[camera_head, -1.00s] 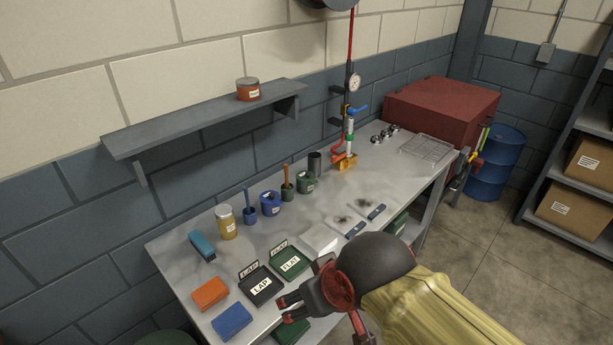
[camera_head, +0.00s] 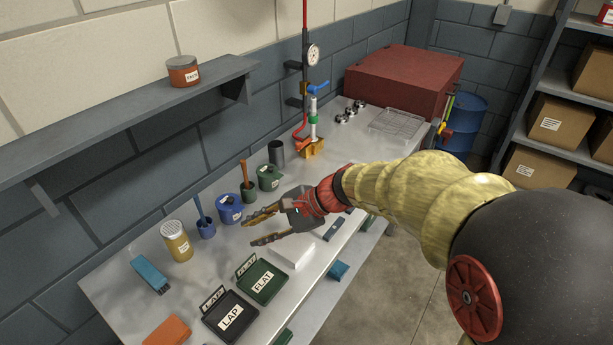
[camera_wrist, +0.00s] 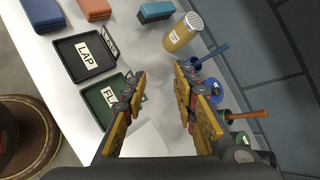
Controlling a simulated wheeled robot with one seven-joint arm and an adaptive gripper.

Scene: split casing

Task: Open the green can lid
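The green can (camera_head: 268,177) stands upright near the back of the workbench, between the green brush pot (camera_head: 249,193) and a dark cup (camera_head: 276,153). Its top looks covered, with a dark fitting on it. In the wrist view a sliver of green, probably this can (camera_wrist: 241,137), shows at the right, mostly hidden behind my gripper. My gripper (camera_head: 249,232) is open and empty above the bench, with its yellow fingers pointing left. It is in front of the green can and apart from it. Its spread fingers also show in the wrist view (camera_wrist: 160,73).
A blue can (camera_head: 230,209), a blue brush pot (camera_head: 206,229) and a yellow jar (camera_head: 176,241) stand left of the green can. LAP (camera_head: 231,317) and FLAT (camera_head: 262,283) trays and a white block (camera_head: 291,251) lie in front. A wall shelf (camera_head: 120,118) overhangs the back left.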

